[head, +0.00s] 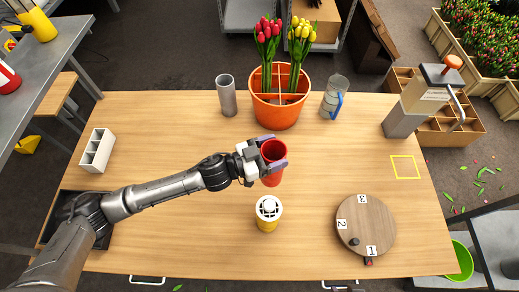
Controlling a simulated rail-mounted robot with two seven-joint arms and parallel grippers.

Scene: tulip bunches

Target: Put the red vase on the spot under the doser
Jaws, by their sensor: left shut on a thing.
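The red vase (272,177) is upright near the middle of the wooden table. My left gripper (273,151) comes in from the left and is shut on the vase near its rim, with a purple-grey finger on either side. I cannot tell whether the vase base touches the table. The doser (407,115) is a grey and beige unit with a curved spout at the table's right edge. A yellow square outline (405,167) lies on the table in front of it and is empty. My right gripper is not in view.
A yellow container with a white top (268,208) stands just in front of the vase. A numbered round turntable (364,224) is at front right. An orange pot (278,111) of tulips, grey cylinder (227,95) and clear jug (333,97) stand behind. Table between vase and square looks clear.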

